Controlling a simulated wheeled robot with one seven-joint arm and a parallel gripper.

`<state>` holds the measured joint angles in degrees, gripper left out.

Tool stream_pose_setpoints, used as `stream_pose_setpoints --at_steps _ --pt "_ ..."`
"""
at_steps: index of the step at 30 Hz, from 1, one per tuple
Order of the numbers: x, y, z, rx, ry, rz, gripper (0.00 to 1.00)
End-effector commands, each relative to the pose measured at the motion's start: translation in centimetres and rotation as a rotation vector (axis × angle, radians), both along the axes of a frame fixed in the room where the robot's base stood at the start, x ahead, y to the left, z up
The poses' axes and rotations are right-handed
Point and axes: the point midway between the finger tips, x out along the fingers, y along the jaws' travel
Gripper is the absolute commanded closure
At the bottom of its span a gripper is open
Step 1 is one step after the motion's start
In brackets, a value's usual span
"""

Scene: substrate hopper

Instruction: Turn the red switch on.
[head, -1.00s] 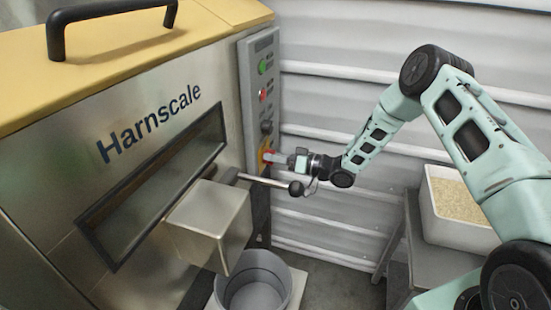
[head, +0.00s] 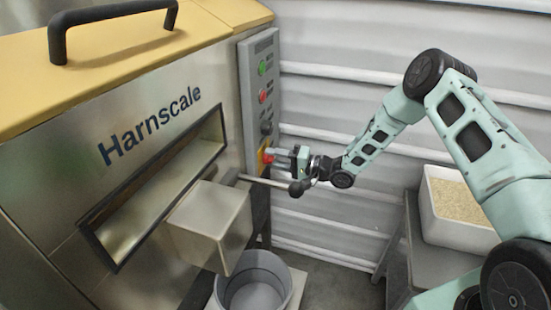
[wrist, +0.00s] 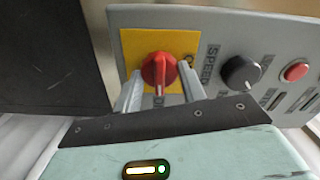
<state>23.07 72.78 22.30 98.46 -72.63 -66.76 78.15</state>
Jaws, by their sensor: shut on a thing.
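The red switch (wrist: 158,72) is a rotary knob on a yellow plate (wrist: 188,42) on the grey control panel. It also shows small in the head view (head: 268,154), low on the panel. My gripper (wrist: 160,88) is at the switch, with one pale finger on each side of the knob, shut on it. In the wrist view the knob's grip ridge points roughly up and down, between the fingers. Part of the lettering by the plate is hidden by a finger. In the head view my gripper (head: 281,156) reaches the panel from the right.
A black knob (wrist: 240,72) and a red button (wrist: 295,72) sit beside the switch. A metal lever with a dark ball end (head: 297,188) juts out just below my gripper. A grey bucket (head: 287,290) stands beneath the chute. A white bin of grain (head: 428,210) stands at right.

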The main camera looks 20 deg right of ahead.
Motion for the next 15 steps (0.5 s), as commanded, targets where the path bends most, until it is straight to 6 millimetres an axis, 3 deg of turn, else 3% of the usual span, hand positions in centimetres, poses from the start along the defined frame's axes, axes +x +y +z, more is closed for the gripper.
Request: stream_pose_setpoints --at_steps 15 --pt "0.04 -0.19 -0.08 0.025 0.038 -0.004 0.82"
